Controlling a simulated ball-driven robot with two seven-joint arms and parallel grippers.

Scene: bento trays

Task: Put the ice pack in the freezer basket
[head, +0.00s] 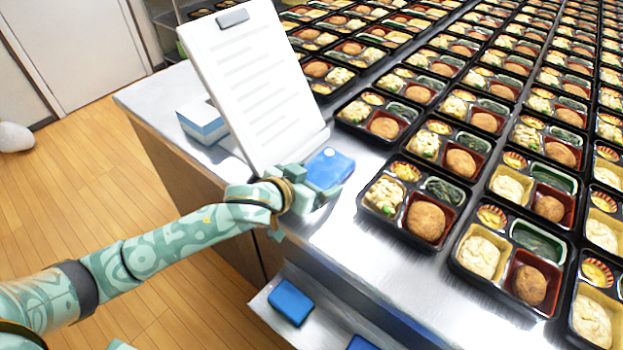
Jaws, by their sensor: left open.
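A blue ice pack (330,168) with a small white round mark lies on the steel counter, at the foot of the white clipboard stand. My left gripper (312,190) is open right at the near left side of this pack. Its fingers cover part of that edge, and I cannot tell whether they touch it. Below the counter's front edge, a pale open basket or drawer (262,307) sticks out. A blue pack (291,302) lies in it, and another blue pack (362,343) shows at the bottom edge. My right gripper is not in view.
The clipboard stand (250,85) leans upright behind my left gripper. A blue-and-white box (202,120) stands left of it. Rows of filled bento trays (408,212) cover the counter to the right. A narrow bare strip of counter (345,235) lies in front of the trays.

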